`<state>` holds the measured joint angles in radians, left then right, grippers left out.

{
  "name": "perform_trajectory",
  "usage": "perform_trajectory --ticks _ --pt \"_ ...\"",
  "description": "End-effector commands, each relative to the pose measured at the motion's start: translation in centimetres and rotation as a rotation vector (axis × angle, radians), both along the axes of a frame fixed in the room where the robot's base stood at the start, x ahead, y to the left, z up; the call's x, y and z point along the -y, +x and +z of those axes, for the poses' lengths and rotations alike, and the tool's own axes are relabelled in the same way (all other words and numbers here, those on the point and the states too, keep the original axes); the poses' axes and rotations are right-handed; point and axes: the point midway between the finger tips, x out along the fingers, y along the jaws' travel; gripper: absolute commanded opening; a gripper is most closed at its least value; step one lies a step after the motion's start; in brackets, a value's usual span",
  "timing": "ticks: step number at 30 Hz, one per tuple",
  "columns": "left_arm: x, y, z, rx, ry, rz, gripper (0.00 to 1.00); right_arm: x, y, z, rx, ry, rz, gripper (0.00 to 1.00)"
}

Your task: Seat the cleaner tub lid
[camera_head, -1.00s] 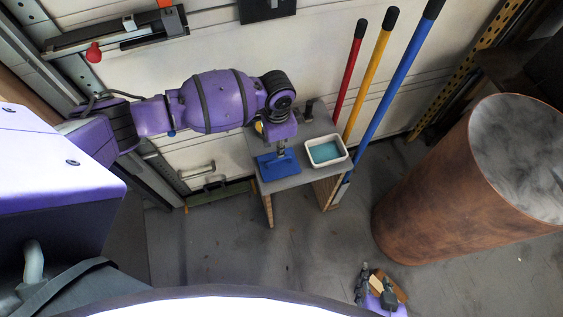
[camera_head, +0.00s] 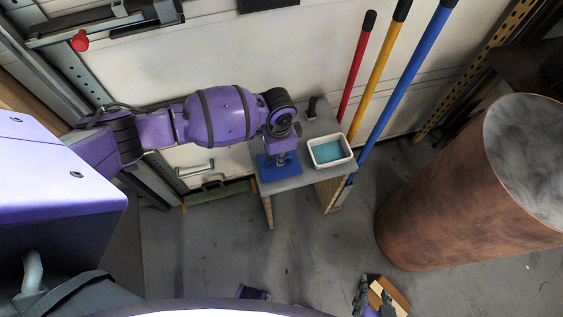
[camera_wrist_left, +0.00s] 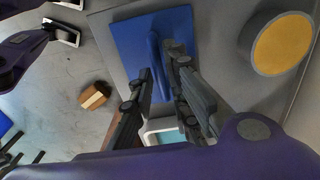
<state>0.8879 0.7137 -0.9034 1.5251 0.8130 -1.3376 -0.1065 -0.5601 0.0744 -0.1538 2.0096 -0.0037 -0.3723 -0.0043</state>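The blue lid (camera_head: 266,172) lies flat on a small grey table. The left wrist view shows the lid (camera_wrist_left: 130,45) with a raised blue handle (camera_wrist_left: 155,55). My left gripper (camera_head: 282,160) points down at the lid, with its fingers (camera_wrist_left: 160,62) on either side of the handle; whether they press on it I cannot tell. The white tub (camera_head: 330,151), with blue liquid inside, stands uncovered to the right of the lid. My right gripper (camera_head: 375,297) is at the bottom edge, fingers apart and empty.
The grey table (camera_head: 291,183) stands by the wall. A yellow-topped round container (camera_wrist_left: 283,43) is beside the lid. Red, yellow and blue poles (camera_head: 400,88) lean behind the tub. A large copper-coloured cylinder (camera_head: 450,200) stands right. A small box (camera_wrist_left: 95,95) lies on the floor.

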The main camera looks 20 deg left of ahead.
Motion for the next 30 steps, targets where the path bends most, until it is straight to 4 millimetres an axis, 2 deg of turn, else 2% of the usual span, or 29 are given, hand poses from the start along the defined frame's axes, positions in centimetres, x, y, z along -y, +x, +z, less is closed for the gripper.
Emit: perform_trajectory --ticks 2,13,30 --pt "0.0 0.0 0.0 0.000 0.000 0.000 0.00 0.0 -0.1 0.0 -0.002 0.000 0.000 0.40" --pt "0.0 0.0 0.3 0.000 0.000 0.000 0.00 0.1 0.0 0.2 0.001 -0.001 0.000 0.40" --pt "0.0 0.1 3.0 0.002 0.000 0.000 0.00 0.1 2.0 3.1 0.047 -0.001 0.001 0.40"
